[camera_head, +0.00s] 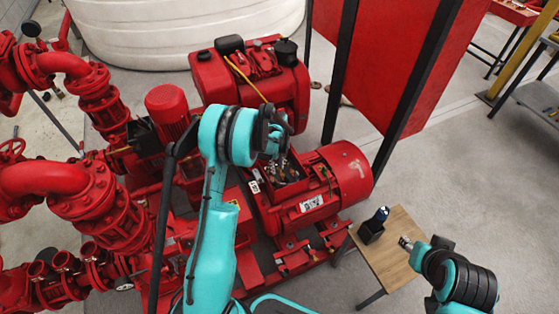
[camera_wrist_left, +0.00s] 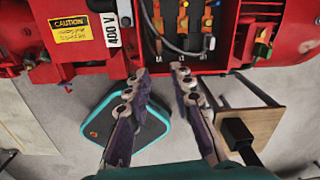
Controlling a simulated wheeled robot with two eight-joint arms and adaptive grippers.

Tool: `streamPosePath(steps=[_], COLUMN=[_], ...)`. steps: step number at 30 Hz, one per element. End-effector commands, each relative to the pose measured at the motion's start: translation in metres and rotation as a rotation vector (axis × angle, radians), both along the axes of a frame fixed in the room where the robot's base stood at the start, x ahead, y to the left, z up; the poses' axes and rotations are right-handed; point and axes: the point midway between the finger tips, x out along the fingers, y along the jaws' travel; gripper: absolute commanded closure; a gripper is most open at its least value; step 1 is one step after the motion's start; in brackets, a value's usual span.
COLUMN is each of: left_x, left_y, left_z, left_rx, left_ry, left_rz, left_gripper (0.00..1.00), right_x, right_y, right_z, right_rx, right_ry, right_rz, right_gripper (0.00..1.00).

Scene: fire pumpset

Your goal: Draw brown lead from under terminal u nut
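The open terminal box (camera_wrist_left: 180,48) of the red motor (camera_head: 343,172) is at the top of the left wrist view. Inside are three upright copper-coloured terminal strips (camera_wrist_left: 183,18) with dark fittings, and a grey lead (camera_wrist_left: 178,47) curving beneath them. Small letters mark the rim below. The terminal u nut and the brown lead cannot be told apart clearly. My left gripper (camera_wrist_left: 160,73) is open and empty, its fingertips just below the box's lower edge in that view. In the head view it partly hides the box (camera_head: 287,176). My right gripper (camera_head: 405,243) is over the small table, its fingers too small to read.
A wooden table (camera_head: 400,268) holds a dark holder (camera_head: 370,232) with a blue-topped item. Red pipes and valves (camera_head: 90,200) crowd the left. A red panel with black posts (camera_head: 385,60) stands behind the motor. Caution and 400 V labels (camera_wrist_left: 70,28) are beside the box.

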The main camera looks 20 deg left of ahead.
Motion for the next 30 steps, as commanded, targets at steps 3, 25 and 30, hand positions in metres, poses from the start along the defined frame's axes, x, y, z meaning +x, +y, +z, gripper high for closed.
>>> streamPosePath(steps=[3, 25, 30], left_x=[0.002, 0.002, 0.002], left_y=[0.006, 0.009, 0.009], left_z=[-0.024, -0.071, -0.085], left_rx=[-0.002, -0.005, -0.006], left_ry=[0.027, 0.043, 0.042], left_rz=[-0.098, -0.168, -0.168], left_gripper=[0.78, 0.78, 0.78], right_x=[0.000, 0.000, 0.000], right_y=[0.000, 0.000, 0.000], right_z=[0.003, -0.011, -0.018], right_rx=[0.000, 0.000, 0.000], right_ry=[0.000, 0.000, 0.000], right_rz=[0.000, 0.000, 0.000], right_gripper=[0.60, 0.60, 0.60])
